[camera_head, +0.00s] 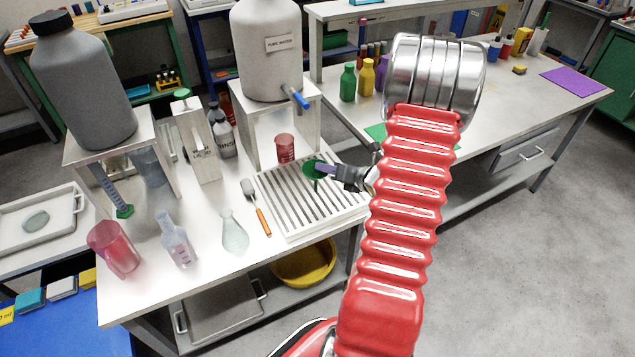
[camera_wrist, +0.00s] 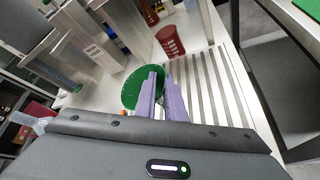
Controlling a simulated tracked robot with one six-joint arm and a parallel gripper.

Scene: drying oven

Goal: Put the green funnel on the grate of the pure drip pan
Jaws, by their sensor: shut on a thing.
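The green funnel (camera_head: 312,170) is at my gripper's fingertips, over the slatted grate in the head view. In the wrist view the funnel (camera_wrist: 139,88) shows as a green disc beside and behind the purple fingers. My gripper (camera_head: 328,171) is shut on the funnel's edge; its fingers (camera_wrist: 160,97) are close together in the wrist view. The drip pan (camera_head: 352,207) is a pale tray with a dark-slotted grate, below the pure water tank (camera_head: 268,60). I cannot tell whether the funnel's stem touches the grate.
A red beaker (camera_head: 285,148) stands at the grate's back edge, near the funnel. A brush with an orange handle (camera_head: 262,220) and a glass flask (camera_head: 234,235) are left of the pan. The front part of the grate is clear.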

